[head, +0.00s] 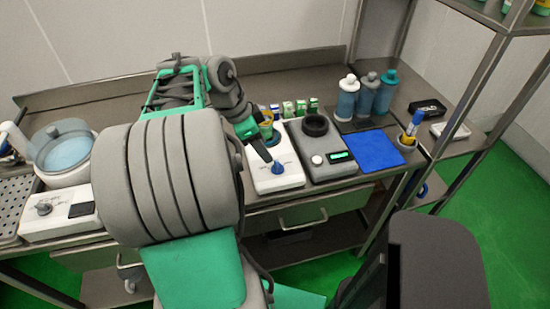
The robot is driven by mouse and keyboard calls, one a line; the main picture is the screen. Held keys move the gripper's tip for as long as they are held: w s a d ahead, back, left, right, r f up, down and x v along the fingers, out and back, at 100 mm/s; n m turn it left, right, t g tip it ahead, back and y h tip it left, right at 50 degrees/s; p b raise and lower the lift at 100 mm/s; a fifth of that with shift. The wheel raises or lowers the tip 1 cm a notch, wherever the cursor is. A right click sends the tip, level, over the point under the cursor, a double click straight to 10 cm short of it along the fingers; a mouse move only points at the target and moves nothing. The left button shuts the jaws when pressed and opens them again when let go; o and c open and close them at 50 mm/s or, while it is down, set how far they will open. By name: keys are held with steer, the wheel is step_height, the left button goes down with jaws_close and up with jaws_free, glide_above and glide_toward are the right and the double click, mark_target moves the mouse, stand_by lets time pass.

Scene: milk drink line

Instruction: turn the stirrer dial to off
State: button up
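A white bench unit (268,182) stands near the middle of the steel bench, with a blue dial (277,168) on its front top face. It appears to be the stirrer; its markings are too small to read. My gripper (267,157) comes down from the upper left, with its dark tip just at the upper left of the blue dial. Whether it touches the dial, and whether its fingers are open or shut, I cannot tell. A cup with yellow and blue parts (267,122) shows at the back of this unit, partly hidden by my arm.
A grey unit with a green display (340,157) stands close on the right, then a blue mat (368,151). Several bottles (366,99) stand behind. A white unit with a dark knob (62,222) and a glass vessel (66,153) are at left. A shelf post bounds the right.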

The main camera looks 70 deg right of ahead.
mark_target(277, 164)
steer(key=x, duration=0.8)
steer(key=shift+s+r, duration=0.15)
steer(key=shift+s, duration=0.2)
steer(key=shift+c, duration=0.4)
jaws_close()
